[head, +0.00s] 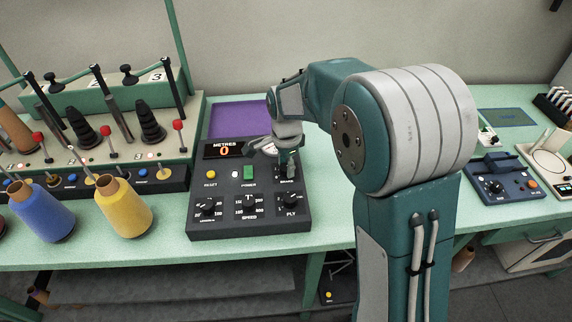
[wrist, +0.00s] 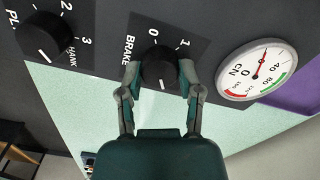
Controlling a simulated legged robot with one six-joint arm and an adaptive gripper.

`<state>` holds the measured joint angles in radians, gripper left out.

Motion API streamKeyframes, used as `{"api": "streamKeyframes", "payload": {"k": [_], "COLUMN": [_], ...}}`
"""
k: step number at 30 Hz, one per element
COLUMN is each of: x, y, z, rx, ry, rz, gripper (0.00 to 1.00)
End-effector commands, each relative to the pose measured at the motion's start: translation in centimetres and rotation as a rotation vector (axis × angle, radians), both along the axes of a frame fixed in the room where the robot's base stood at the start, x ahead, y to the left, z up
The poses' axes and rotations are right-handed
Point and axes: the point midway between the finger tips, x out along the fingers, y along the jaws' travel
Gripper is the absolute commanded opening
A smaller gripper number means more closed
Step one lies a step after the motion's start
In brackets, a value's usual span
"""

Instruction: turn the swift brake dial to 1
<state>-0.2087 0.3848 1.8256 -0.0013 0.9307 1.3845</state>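The swift brake dial (wrist: 160,68) is a black round knob on the dark console, marked BRAKE, with 0 and 1 above it in the wrist view. My gripper (wrist: 159,76) has one finger on each side of the knob, tips very close to it. Whether the fingers press on the knob cannot be told. In the head view my gripper (head: 288,168) reaches down over the console's upper right and mostly hides the dial.
The console (head: 220,221) has a red 0 display (head: 224,150), a green power switch (head: 249,173) and several lower knobs. A white round gauge (wrist: 252,69) sits right of the dial. Yellow (head: 124,208) and blue (head: 41,211) yarn cones stand left. A purple panel (head: 238,118) lies behind.

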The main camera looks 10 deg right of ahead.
Motion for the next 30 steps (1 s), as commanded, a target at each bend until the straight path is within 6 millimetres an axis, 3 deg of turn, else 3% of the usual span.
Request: {"api": "streamKeyframes", "payload": {"k": [14, 30], "x": [-0.03, -0.11], "y": [0.18, 0.20], "z": [-0.20, -0.28], "rx": [0.002, 0.004], "ry": [0.002, 0.004], "rz": [0.083, 0.543], "gripper": [0.00, 0.00]}}
